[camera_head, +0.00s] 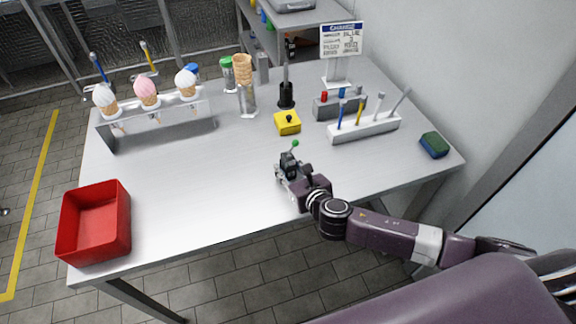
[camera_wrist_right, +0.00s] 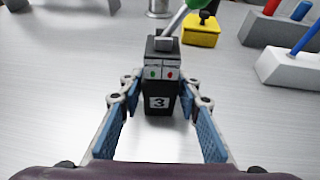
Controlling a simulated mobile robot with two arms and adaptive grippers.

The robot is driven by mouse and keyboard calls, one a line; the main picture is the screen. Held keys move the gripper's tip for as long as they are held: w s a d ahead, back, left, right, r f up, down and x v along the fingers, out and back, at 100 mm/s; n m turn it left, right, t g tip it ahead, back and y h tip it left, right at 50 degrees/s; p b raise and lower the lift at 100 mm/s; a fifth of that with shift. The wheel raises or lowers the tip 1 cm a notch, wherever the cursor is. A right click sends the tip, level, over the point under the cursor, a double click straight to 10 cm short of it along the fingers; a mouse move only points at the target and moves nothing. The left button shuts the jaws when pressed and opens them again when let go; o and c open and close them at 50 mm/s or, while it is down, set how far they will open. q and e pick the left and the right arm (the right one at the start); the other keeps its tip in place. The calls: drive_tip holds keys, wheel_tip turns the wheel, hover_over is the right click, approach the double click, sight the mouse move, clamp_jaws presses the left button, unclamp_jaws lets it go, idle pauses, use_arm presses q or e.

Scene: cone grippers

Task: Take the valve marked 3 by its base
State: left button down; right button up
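The valve marked 3 (camera_wrist_right: 158,103) stands upright on the table. It has a black base with a white "3" label, a grey upper body with a green and a red dot, and a lever with a green knob (camera_head: 295,143). In the head view its dark body (camera_head: 289,160) shows just beyond my right gripper (camera_head: 285,172). In the right wrist view my right gripper (camera_wrist_right: 160,98) is open, with blue pads left and right of the base. Gaps show between the pads and the base on both sides. My left gripper is not in view.
A yellow box with a black knob (camera_head: 288,123) stands behind the valve. A red bin (camera_head: 122,232) and a cone rack (camera_head: 160,128) are left. The table's middle-left (camera_head: 195,185) is clear.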

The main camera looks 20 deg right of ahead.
clamp_jaws()
